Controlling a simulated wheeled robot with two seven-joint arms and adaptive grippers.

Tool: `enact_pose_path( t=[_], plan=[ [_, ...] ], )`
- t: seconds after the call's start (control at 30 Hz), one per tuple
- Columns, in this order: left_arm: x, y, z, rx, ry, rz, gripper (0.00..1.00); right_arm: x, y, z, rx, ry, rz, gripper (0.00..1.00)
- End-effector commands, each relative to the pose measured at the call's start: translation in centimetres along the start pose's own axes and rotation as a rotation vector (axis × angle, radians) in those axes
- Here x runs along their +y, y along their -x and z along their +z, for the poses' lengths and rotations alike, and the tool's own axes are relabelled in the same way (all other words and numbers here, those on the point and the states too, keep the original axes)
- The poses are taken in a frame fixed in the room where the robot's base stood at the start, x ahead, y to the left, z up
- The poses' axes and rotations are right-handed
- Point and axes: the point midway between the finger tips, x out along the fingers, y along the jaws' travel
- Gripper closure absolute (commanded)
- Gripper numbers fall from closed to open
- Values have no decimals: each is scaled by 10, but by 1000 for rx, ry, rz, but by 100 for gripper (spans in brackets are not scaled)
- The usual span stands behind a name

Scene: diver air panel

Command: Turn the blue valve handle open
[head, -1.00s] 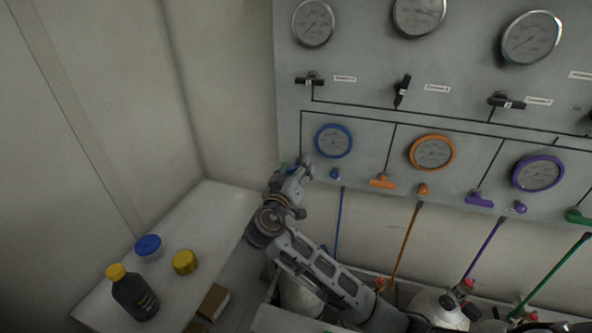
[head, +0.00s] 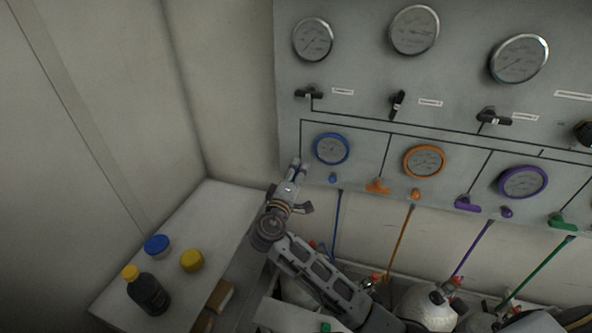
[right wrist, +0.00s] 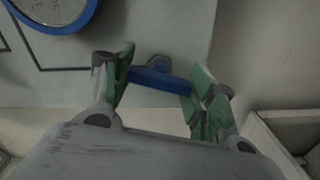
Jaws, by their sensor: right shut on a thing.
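The blue valve handle (right wrist: 160,80) is a short blue bar on a grey stem on the panel, seen in the right wrist view. My right gripper (right wrist: 158,88) has its green-padded fingers at the two ends of the bar and is shut on it. In the head view my right gripper (head: 298,167) is at the panel's lower left, below and left of the blue-rimmed gauge (head: 331,149). There it hides most or all of the blue handle. My left gripper is not in view.
Orange (head: 377,187) and purple (head: 467,203) handles sit further right on the panel (head: 350,110). Coloured hoses hang below it. A white counter (head: 215,215) at left holds a dark bottle (head: 148,294), a blue lid (head: 157,245) and a yellow lid (head: 191,260).

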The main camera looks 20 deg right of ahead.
Motion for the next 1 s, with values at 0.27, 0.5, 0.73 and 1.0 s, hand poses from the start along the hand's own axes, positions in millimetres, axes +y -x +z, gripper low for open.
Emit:
enact_pose_path(
  t=[0.27,0.5,0.73,1.0],
  plan=[
    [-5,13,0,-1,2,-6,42,0,0,0,-1,119,-3,67],
    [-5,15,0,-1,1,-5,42,-1,0,0,0,151,-3,67],
    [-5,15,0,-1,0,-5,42,-1,0,0,0,152,-3,67],
    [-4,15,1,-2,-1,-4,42,-1,0,0,0,152,-2,21]
  ],
)
